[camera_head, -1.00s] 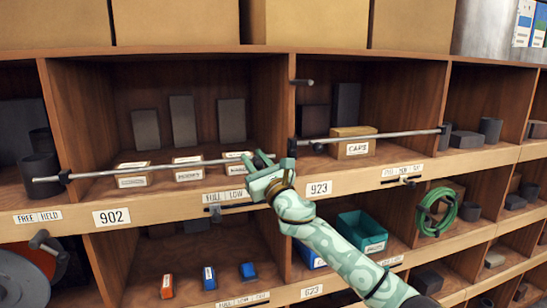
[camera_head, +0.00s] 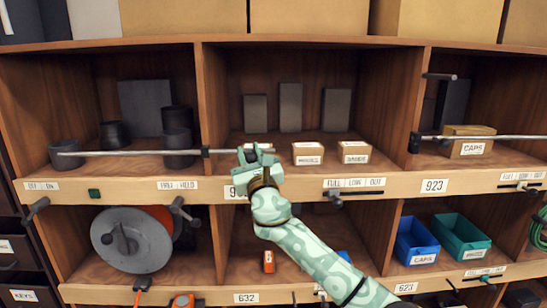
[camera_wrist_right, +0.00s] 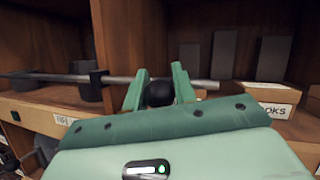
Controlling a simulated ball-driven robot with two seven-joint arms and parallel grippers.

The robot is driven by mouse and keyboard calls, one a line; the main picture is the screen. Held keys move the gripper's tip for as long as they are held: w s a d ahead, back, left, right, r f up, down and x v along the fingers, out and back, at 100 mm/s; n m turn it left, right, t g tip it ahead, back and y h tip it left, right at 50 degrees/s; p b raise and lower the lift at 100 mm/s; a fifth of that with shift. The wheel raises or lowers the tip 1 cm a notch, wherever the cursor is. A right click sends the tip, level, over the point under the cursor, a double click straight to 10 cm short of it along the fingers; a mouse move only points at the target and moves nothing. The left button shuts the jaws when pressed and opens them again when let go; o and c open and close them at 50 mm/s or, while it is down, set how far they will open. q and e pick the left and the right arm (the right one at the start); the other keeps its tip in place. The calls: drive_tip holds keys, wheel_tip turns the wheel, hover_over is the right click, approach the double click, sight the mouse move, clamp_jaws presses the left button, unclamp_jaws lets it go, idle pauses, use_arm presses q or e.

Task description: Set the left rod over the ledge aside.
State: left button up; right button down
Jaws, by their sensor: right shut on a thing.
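The left rod (camera_head: 110,153) is a thin grey bar running level in front of the upper shelves. It passes through a black bracket (camera_head: 205,152) on the upright and reaches far out to the left. My right gripper (camera_head: 257,156), pale green, is shut at the rod's right end, in front of the middle compartment. In the wrist view the rod (camera_wrist_right: 55,77) crosses behind the fingers, and a black round knob (camera_wrist_right: 160,93) sits between them. The ledge (camera_head: 290,185) runs below. My left gripper is not in view.
A second rod (camera_head: 490,137) lies to the right, beside another bracket (camera_head: 415,142). Small labelled boxes (camera_head: 308,153) stand behind my gripper. Dark cylinders (camera_head: 177,140) stand in the left compartment, close behind the rod. A cable reel (camera_head: 135,238) sits below.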

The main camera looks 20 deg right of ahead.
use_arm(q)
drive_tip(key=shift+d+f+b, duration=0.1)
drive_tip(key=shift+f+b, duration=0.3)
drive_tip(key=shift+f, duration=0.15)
use_arm(e)
drive_tip(key=a, duration=0.2)
drive_tip(key=w+a, duration=0.1)
drive_tip(key=a, duration=0.1)
drive_tip(key=shift+a, duration=0.25)
drive_tip(key=c, duration=1.1)
unclamp_jaws()
drive_tip(key=shift+c, duration=0.2)
drive_tip(key=shift+d, duration=0.1)
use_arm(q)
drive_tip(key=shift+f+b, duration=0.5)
use_arm(e)
drive_tip(key=v, duration=1.6)
drive_tip(key=shift+s+f, duration=0.1)
drive_tip(key=shift+s, duration=0.05)
